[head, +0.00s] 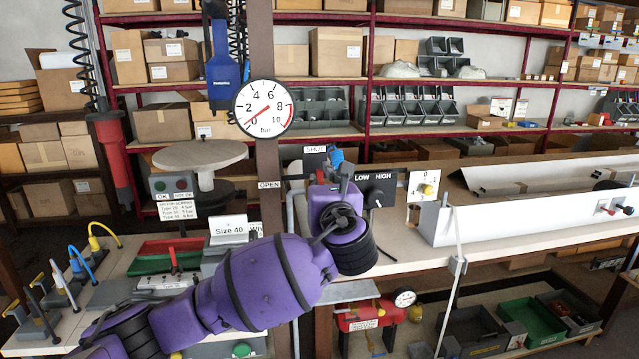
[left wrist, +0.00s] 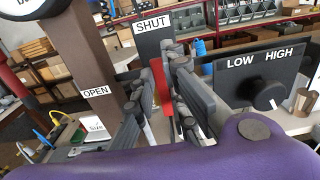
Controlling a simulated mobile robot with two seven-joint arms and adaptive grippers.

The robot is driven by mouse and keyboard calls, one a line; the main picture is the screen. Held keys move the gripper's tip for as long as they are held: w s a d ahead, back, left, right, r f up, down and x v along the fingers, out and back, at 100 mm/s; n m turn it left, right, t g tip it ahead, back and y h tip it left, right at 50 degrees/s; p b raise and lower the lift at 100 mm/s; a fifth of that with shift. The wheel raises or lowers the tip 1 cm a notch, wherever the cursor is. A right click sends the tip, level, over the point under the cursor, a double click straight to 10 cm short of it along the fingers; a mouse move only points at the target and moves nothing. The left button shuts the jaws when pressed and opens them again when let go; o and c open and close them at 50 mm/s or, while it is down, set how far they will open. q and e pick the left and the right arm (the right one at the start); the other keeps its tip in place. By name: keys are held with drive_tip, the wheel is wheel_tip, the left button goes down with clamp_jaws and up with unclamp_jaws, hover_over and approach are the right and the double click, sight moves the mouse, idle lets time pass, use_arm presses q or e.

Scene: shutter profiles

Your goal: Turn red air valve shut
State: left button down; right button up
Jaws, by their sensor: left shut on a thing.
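The red valve handle (left wrist: 161,84) shows in the left wrist view as a narrow upright red strip between the grey fingers of my left gripper (left wrist: 172,58). The gripper is shut on it. The handle stands just below the SHUT label (left wrist: 152,24), with the OPEN label (left wrist: 95,91) lower left. The gauge (head: 263,107) needle points near 0. My right gripper is not in view.
A long white profile (head: 540,225) lies on the right bench.

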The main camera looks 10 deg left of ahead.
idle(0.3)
use_arm(q)
drive_tip(key=c, duration=1.8)
unclamp_jaws()
drive_tip(key=shift+o, duration=0.2)
drive_tip(key=v, duration=1.2)
